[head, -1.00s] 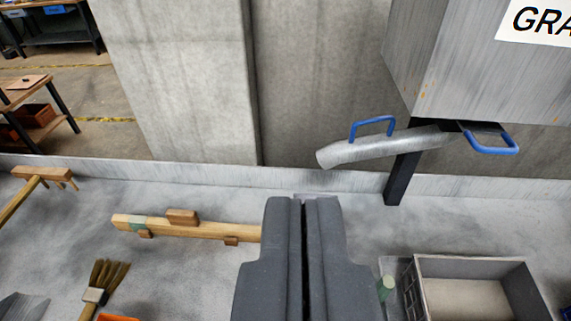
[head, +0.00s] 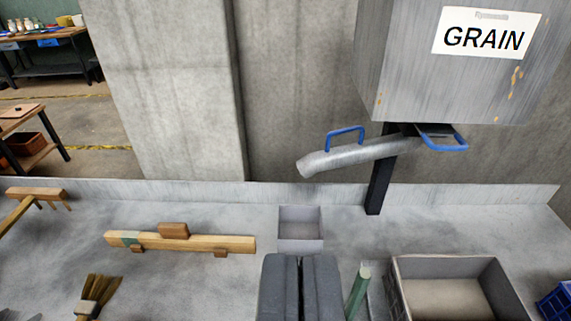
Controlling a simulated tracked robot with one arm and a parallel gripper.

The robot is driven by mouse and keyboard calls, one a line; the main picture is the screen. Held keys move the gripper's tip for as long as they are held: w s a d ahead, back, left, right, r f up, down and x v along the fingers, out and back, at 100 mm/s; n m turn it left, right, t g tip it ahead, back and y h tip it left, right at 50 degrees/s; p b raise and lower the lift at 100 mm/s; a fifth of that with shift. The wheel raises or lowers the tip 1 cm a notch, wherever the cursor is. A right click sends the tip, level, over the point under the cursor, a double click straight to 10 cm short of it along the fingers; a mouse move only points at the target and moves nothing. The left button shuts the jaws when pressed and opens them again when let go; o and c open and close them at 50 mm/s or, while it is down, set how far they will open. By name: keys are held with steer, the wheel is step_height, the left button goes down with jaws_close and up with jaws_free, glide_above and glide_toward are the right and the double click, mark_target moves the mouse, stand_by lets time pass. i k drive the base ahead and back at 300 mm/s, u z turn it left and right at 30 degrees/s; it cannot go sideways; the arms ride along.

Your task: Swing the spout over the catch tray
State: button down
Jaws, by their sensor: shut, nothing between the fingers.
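The grey metal spout (head: 355,156) hangs under the grain hopper (head: 440,90), its open end pointing left and slightly down. A blue handle (head: 345,132) stands on top of the spout. A second blue handle (head: 447,144) is on a plate under the hopper. A small grey open tray (head: 300,245), which looks like the catch tray, sits on the bench below the spout's open end and looks empty. My gripper (head: 300,260) is shut and empty, at the bottom middle, in front of the small tray and apart from the spout.
A larger grey crate (head: 400,290) stands at the lower right, with a green rod (head: 357,292) left of it. A blue crate (head: 556,300) is at the right edge. A wooden bar (head: 200,242), a brush (head: 97,293) and a wooden rake (head: 35,194) lie on the left.

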mark_target(362, 151)
steer(key=z, duration=0.1)
steer(key=i, duration=0.95)
steer(key=u, duration=0.1)
